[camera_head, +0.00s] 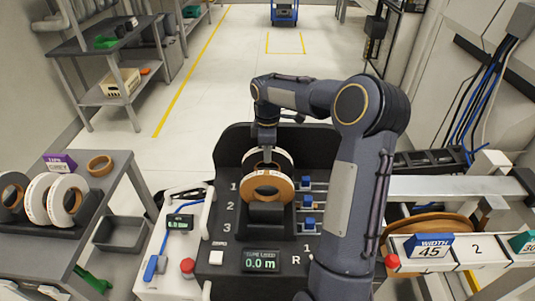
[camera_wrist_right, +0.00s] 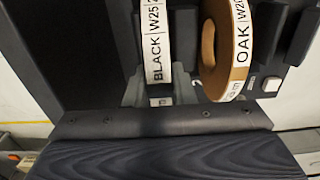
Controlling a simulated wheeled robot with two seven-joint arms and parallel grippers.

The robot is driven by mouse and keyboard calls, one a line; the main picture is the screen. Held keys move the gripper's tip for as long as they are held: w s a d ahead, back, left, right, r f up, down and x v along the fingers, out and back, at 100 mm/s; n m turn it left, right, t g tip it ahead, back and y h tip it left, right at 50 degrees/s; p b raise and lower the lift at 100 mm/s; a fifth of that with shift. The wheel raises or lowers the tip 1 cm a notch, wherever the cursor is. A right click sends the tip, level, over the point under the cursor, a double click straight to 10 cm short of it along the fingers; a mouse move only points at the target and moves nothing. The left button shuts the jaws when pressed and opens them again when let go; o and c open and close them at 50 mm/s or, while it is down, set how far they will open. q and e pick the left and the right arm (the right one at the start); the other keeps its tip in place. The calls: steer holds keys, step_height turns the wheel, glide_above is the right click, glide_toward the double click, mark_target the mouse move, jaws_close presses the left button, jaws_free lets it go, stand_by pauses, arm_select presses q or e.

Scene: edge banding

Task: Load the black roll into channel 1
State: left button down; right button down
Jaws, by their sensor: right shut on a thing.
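My right gripper (camera_head: 266,150) reaches down over the back of the dark machine (camera_head: 238,160). It is shut on the black roll (camera_head: 279,155), labelled BLACK W25; the label shows in the right wrist view (camera_wrist_right: 155,45), between the fingers (camera_wrist_right: 160,95). The roll stands upright at the channel marked 1, partly hidden by the oak roll in front. I cannot tell whether it rests on the channel floor. The oak roll (camera_head: 268,186), labelled OAK W20, stands upright just in front; it also shows in the right wrist view (camera_wrist_right: 230,50). My left gripper is not in view.
Blue-knobbed sliders (camera_head: 308,202) line the machine's right side. A display (camera_head: 262,261) reads 0.0 m. A WIDTH 45 sign (camera_head: 432,247) stands at right.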

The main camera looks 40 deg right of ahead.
steer(key=shift+f, duration=0.55)
steer(key=shift+f, duration=0.3)
steer(key=c, duration=1.2)
jaws_free()
steer(key=shift+c, duration=0.2)
